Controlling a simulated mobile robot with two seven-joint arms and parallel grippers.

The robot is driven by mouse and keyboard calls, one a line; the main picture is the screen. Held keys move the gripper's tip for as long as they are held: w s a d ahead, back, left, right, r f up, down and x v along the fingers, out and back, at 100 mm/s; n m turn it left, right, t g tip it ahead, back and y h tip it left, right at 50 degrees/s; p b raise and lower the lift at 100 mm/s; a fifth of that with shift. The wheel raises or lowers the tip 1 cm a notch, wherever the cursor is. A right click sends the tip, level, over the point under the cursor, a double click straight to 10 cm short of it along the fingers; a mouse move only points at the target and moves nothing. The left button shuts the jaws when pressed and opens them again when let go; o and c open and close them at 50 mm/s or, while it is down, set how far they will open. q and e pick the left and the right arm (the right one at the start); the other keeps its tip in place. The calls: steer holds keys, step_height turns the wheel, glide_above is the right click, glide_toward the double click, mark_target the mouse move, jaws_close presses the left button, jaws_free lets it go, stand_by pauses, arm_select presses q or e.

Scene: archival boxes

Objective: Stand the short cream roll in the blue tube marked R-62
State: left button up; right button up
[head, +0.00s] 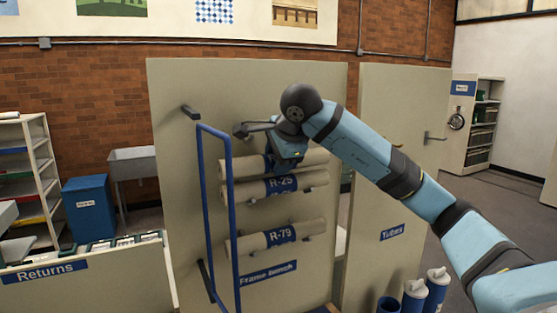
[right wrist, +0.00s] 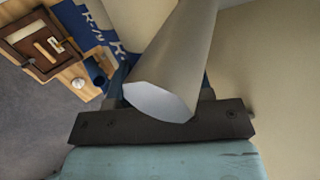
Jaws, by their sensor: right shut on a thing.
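My right gripper (head: 288,160) is at the top of the upright rack, shut on the top cream roll (head: 316,157). In the right wrist view that cream roll (right wrist: 180,60) lies across the jaws (right wrist: 160,118) with its pale end towards the camera. The gripper hides the middle of this roll, so I cannot read its band. Blue tubes stand at the lower right: one looks empty (head: 389,305), and two (head: 438,293) (head: 413,299) have cream rolls standing in them. No R-62 mark is legible. My left gripper is not in view.
Rolls banded R-25 (head: 310,181) and R-79 (head: 300,231) lie on pegs just below my right gripper. A blue rail frame (head: 233,190) stands left of the rolls. The Tubes panel (head: 393,150) stands behind my right arm. A Returns counter (head: 100,275) is at left.

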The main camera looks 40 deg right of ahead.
steer(key=shift+f, duration=0.55)
steer(key=shift+s, duration=0.25)
steer(key=shift+f, duration=0.1)
steer(key=o, duration=1)
steer(key=shift+w, duration=0.1)
steer(key=shift+r, duration=0.25)
steer(key=v, duration=1.2)
steer(key=shift+f, duration=0.1)
steer(key=shift+f, duration=0.1)
